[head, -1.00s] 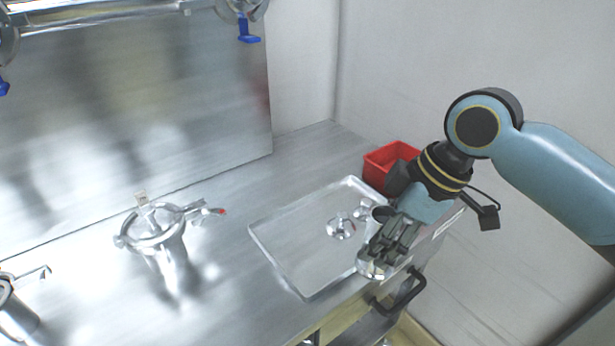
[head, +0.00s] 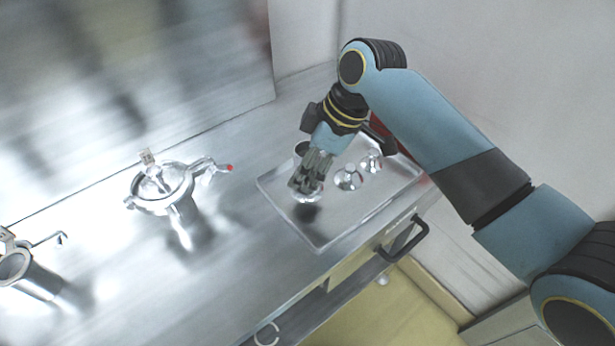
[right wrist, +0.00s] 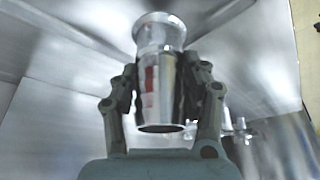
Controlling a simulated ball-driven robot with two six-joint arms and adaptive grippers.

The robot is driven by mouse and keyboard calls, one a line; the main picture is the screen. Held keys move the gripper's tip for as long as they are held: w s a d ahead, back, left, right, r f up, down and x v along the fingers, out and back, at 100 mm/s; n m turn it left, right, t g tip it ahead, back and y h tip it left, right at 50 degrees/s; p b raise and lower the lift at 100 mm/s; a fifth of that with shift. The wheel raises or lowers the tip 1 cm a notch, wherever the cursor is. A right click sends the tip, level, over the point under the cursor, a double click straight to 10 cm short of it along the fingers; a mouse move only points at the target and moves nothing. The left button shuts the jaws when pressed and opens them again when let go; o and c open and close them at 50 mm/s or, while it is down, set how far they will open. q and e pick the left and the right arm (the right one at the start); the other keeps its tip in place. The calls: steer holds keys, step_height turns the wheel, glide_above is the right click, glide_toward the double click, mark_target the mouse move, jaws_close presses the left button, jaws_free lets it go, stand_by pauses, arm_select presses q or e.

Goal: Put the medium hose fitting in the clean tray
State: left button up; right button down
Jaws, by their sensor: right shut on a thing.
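My right gripper (head: 312,180) is shut on a shiny metal hose fitting (head: 309,195) and holds it above the left part of the metal tray (head: 328,238). A dark shadow lies on the tray below it, so the fitting looks raised. In the right wrist view, the fitting (right wrist: 160,85) sits between both fingers (right wrist: 160,100), with its wide flange pointing away from the palm. Two smaller metal fittings, a nearer one (head: 348,178) and a farther one (head: 371,162), stand in the tray to the right. My left gripper is not in view.
A red bin (head: 379,124) behind the tray is mostly hidden by my right arm. A clamped metal vessel (head: 163,188) stands on the bench to the left, and another metal piece (head: 15,265) at the far left. A black drawer handle (head: 405,240) juts out in front.

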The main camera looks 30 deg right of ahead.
step_height(320, 180, down, 2)
steer(key=shift+f, duration=0.65)
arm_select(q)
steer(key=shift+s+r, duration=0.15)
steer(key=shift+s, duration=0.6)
arm_select(e)
steer(key=shift+f, duration=0.1)
steer(key=shift+s+f, duration=0.1)
steer(key=c, duration=0.6)
jaws_free()
steer(key=shift+c, duration=0.2)
steer(key=shift+d+r, duration=0.1)
steer(key=shift+r, duration=0.2)
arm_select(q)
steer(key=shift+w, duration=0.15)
arm_select(e)
steer(key=v, duration=1.1)
steer(key=shift+r, duration=0.3)
